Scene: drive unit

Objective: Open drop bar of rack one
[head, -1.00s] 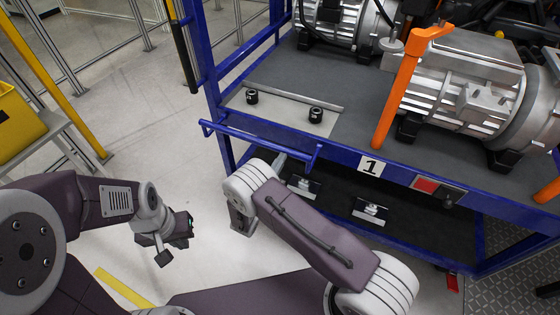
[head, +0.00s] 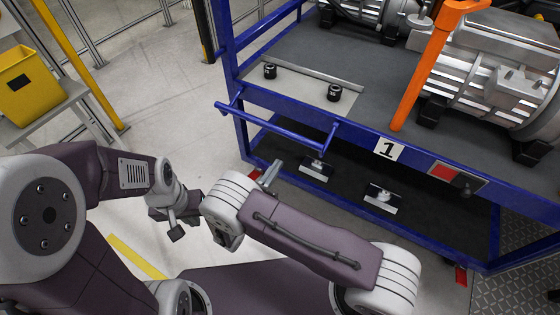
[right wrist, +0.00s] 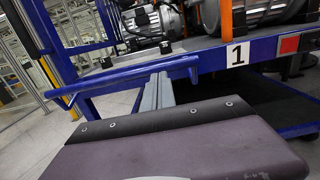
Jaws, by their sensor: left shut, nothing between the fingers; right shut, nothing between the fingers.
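Rack one (head: 300,128) is a blue-framed cart marked with a "1" plate (head: 389,149); it also shows in the right wrist view (right wrist: 237,54). A blue bar (head: 275,124) stands out from its front left edge, roughly level; in the right wrist view (right wrist: 120,75) it crosses in front of me. An orange bar (head: 425,75) stands upright by the motor. My right gripper (head: 270,172) is shut and empty, in front of and below the blue bar. In the right wrist view its grey fingers (right wrist: 157,90) point towards the bar; contact is unclear. My left gripper (head: 178,225) is shut and empty, left of my right wrist, partly hidden.
A silver motor (head: 490,75) stands on the upper shelf, another behind it. Black pegs (head: 334,92) and a red-and-black latch or switch (head: 456,179) sit near the front edge. A yellow bin (head: 28,85) stands on a table at left. The floor left of the rack is clear.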

